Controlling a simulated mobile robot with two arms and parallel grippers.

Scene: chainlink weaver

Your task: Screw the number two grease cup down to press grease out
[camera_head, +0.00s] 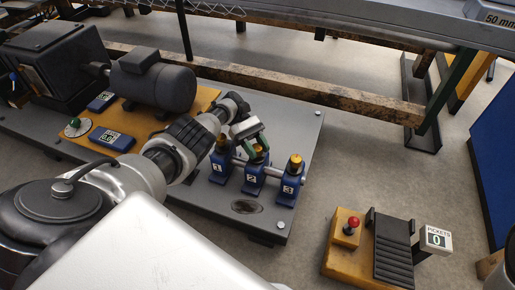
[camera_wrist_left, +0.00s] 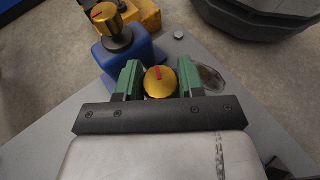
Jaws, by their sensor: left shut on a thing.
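Three blue bearing blocks marked 1, 2 and 3 stand in a row on a grey plate, each with a brass grease cup on top. My left gripper (camera_head: 252,138) reaches down to the number two grease cup (camera_head: 258,151) on the middle block (camera_head: 255,180). In the left wrist view, its green fingers (camera_wrist_left: 159,80) are shut on that knurled cup (camera_wrist_left: 160,84), one on each side. A red mark shows on the cup's top. The number one cup (camera_head: 222,142) and number three cup (camera_head: 295,161) stand clear on either side. My right gripper is not in view.
A grey motor (camera_head: 153,80) sits on an orange base to the left. A yellow pedestal (camera_head: 345,222) with a red button, a black pedal and a counter sign (camera_head: 436,239) reading 0 stands at the lower right. Bare floor lies between the plate and pedestal.

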